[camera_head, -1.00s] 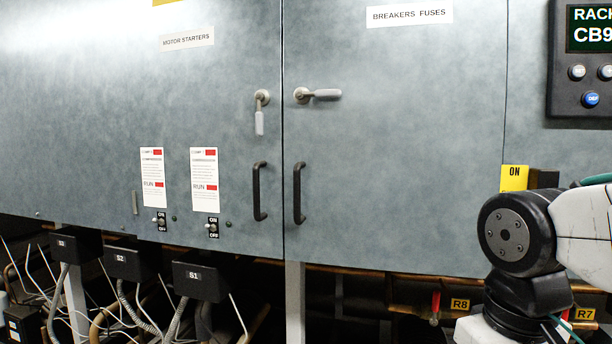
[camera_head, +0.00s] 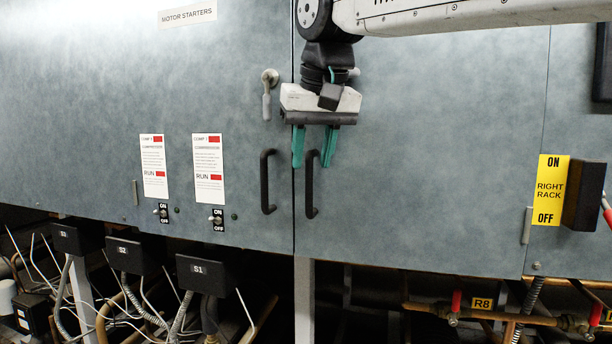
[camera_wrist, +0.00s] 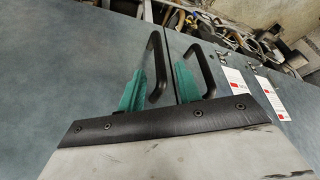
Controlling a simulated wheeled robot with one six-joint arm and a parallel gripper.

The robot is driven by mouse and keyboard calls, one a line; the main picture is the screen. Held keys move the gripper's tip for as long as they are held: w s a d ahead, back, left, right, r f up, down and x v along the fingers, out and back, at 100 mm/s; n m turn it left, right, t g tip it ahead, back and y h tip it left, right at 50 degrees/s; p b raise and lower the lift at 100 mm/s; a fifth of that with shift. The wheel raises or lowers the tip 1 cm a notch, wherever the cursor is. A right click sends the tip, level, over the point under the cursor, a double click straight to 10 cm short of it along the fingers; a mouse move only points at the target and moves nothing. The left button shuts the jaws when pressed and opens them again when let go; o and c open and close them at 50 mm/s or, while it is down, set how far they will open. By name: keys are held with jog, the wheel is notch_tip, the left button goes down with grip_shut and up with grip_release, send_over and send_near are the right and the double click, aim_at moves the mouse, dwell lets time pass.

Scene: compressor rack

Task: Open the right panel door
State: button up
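The right panel door (camera_head: 420,190) is grey and flush with its neighbour at the seam. Its black vertical pull handle (camera_head: 311,200) shows low beside the seam, and again left of the seam in the wrist view (camera_wrist: 154,50). My gripper (camera_head: 312,164) points down in front of the door with two teal fingers apart and nothing held. The fingertips are at the height of the handle's top, one on each side of it in the picture. I cannot tell whether they reach around it or stay in front. My arm hides most of the right door's turning latch.
The left door (camera_head: 100,110) has its own black handle (camera_head: 265,182) close by and a latch (camera_head: 268,92) hanging down. A dark block by the yellow ON/OFF label (camera_head: 549,190) juts out at right. Pipes and wires fill the space below.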

aim_at(311, 166)
jog(key=shift+x, duration=2.25)
jog(key=shift+d, duration=0.1)
grip_shut()
